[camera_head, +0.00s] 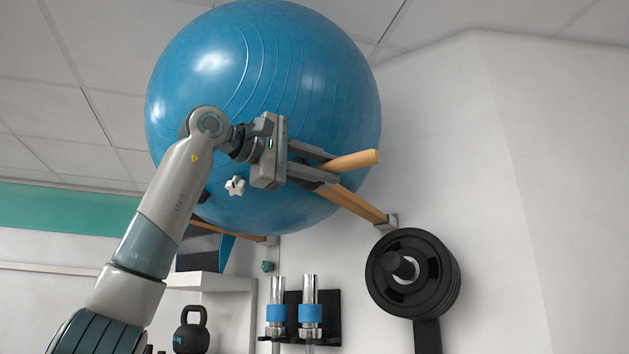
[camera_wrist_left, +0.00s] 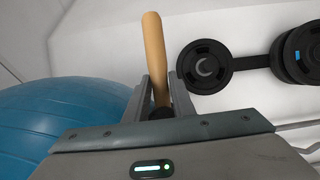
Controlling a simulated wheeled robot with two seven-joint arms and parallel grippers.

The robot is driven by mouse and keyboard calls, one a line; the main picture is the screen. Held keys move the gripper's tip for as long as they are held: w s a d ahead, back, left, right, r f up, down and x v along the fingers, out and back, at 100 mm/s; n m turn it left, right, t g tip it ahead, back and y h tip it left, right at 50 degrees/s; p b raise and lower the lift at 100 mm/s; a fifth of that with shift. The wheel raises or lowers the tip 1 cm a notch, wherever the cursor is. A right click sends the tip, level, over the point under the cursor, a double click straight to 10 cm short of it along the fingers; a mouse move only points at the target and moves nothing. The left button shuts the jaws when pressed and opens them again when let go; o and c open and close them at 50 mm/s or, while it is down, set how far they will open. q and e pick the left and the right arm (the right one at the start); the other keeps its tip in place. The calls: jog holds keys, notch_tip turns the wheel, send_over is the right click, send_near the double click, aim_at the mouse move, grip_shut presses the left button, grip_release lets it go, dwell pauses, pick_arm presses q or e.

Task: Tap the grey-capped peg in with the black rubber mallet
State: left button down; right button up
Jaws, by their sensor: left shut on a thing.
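My left gripper (camera_head: 325,168) is raised in front of the big blue ball and is shut on the mallet. The mallet's tan wooden handle (camera_head: 354,160) sticks out to the right past the fingers. In the left wrist view the handle (camera_wrist_left: 154,55) points away from between the fingers of my left gripper (camera_wrist_left: 160,95). A dark part (camera_wrist_left: 160,113) sits low between the fingers; the rest of the mallet's head is hidden. I cannot make out a grey-capped peg in either view. My right gripper is not in view.
The blue ball (camera_head: 265,80) rests on wooden rack arms (camera_head: 355,203) fixed to the wall, close behind my gripper. Black weight plates (camera_head: 440,278) hang at the right. The upper right wall is bare.

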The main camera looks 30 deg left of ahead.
pick_arm(q)
jog(key=shift+w+d, duration=0.1)
jog(key=shift+w, duration=0.15)
jog(key=shift+s, duration=1.15)
jog(key=shift+w, duration=0.1)
jog(key=s+b, duration=0.1)
jog(key=s, duration=0.4)
dwell(0.4)
